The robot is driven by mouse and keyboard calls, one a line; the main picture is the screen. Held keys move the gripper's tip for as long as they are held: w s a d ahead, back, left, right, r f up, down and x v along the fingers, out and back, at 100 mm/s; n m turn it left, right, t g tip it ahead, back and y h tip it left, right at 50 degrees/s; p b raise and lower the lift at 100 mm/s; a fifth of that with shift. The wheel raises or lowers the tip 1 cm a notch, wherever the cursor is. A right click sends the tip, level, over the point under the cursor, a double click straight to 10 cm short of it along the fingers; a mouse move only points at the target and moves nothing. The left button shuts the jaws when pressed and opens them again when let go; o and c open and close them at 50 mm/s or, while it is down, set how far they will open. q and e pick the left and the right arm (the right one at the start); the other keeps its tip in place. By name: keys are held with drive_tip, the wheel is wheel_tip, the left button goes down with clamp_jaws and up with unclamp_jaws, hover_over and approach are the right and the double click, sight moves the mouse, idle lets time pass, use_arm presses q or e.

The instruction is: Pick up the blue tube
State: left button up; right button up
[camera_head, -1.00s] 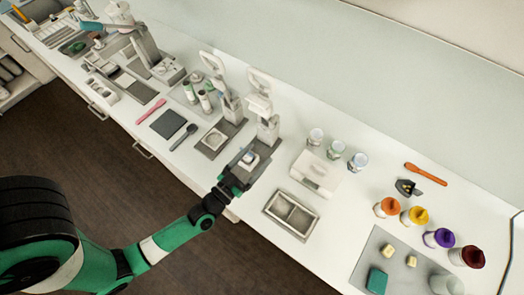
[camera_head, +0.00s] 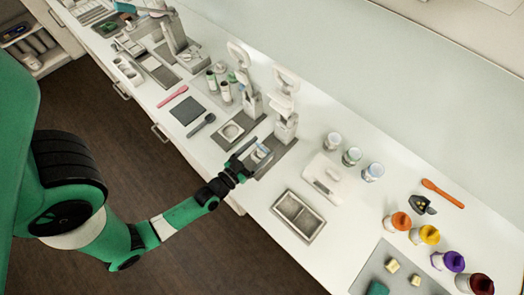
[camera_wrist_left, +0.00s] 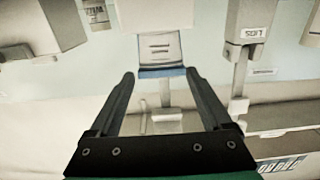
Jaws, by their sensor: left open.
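The blue tube (camera_wrist_left: 161,55) is a pale tube with printed lines and a blue band at its lower end. In the left wrist view it hangs upright beneath a white housing, in line with the gap between my fingers. My left gripper (camera_wrist_left: 165,77) is open, one finger to each side of that gap. I cannot tell whether either finger touches the tube. In the head view the left gripper (camera_head: 258,153) is at the front of a white stand, and a small bluish-white piece of the tube (camera_head: 262,155) shows between the fingers. My right gripper is not in view.
White dispenser stands (camera_head: 286,120) rise just behind the gripper. A metal tray (camera_head: 298,214) lies to the right, near the counter's front edge. Jars (camera_head: 352,156) and colourful capped bottles stand farther right. Green-marked tubes (camera_head: 225,92) and a dark spatula (camera_head: 202,125) are to the left.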

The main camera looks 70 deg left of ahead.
use_arm(q)
drive_tip(key=x, duration=0.4)
drive_tip(key=shift+w+a, duration=0.25)
drive_tip(key=shift+a, duration=0.1)
clamp_jaws()
